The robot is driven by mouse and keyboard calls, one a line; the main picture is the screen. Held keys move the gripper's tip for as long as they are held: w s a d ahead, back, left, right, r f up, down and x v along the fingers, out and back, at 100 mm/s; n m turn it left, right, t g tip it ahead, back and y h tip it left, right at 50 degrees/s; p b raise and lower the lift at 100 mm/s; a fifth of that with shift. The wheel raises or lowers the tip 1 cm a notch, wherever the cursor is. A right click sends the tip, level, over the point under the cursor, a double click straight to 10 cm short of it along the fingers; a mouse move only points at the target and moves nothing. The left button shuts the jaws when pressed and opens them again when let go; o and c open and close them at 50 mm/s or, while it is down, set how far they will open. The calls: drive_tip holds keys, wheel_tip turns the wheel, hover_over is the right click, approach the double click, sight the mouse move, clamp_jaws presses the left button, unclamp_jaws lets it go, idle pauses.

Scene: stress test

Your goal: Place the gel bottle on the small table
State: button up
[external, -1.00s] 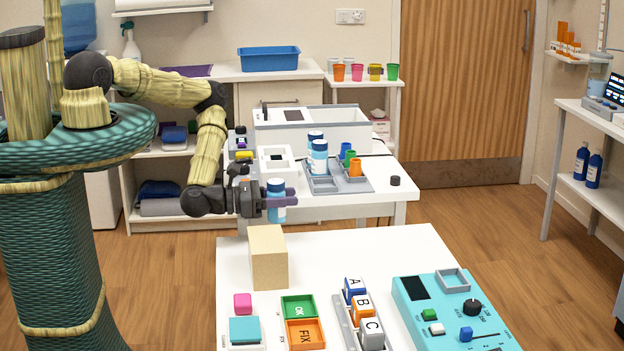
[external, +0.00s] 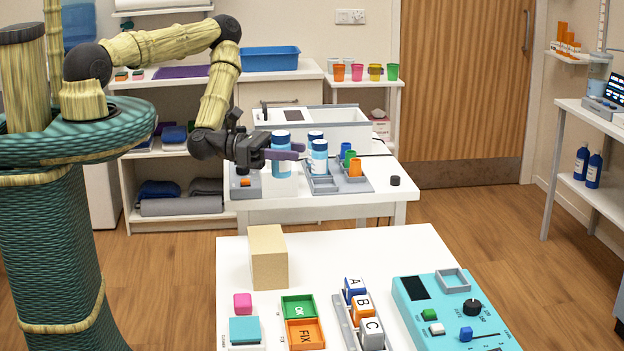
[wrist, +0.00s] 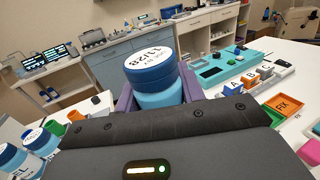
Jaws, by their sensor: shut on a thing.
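My gripper (external: 284,154) is shut on a light blue bottle (external: 281,166) with a dark blue cap and a white label. The bottle is upright, held near the left of the white table (external: 370,209) in the middle; whether its base touches anything cannot be told. In the wrist view the bottle (wrist: 158,80) stands between the purple fingers, and its cap top carries print. Two similar bottles stand on that table, a front one (external: 319,160) and one behind it (external: 315,136). In the wrist view their labels are partly cut off, with "EL" readable.
The front white table (external: 350,245) holds a wooden block (external: 268,257), labelled cubes and a teal device (external: 450,308). Its far right part is bare. A cup stand (external: 368,82) is behind.

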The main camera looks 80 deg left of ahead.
drive_tip(key=s+d+r+m+g+h, duration=0.2)
drive_tip(key=s+d+m+g+h, duration=0.1)
drive_tip(key=s+m+g+h, duration=0.4)
drive_tip(key=s+d+r+m+g+h, duration=0.2)
drive_tip(key=s+d+m+g+h, duration=0.2)
drive_tip(key=s+m+g, duration=0.4)
drive_tip(key=s+a+f+m+g+y+p, duration=0.1)
drive_tip(key=s+a+f+m+g+y, duration=0.15)
drive_tip(key=a+m+g+y, duration=0.5)
drive_tip(key=s+a+f+m+g+y, duration=0.1)
drive_tip(key=s+a+m+g+y, duration=0.3)
drive_tip(key=g, duration=0.7)
drive_tip(key=w+a+f+m+t+y+b, duration=0.2)
drive_tip(key=w+a+f+m+t+y, duration=0.15)
drive_tip(key=w+a+m+y, duration=1.25)
drive_tip(key=w+d+m+t+y+b, duration=0.2)
drive_tip(key=w+m+t+y, duration=0.5)
drive_tip(key=w+t, duration=0.6)
drive_tip(key=w+y+b, duration=0.1)
drive_tip(key=w, duration=0.2)
drive_tip(key=shift+b, duration=0.35)
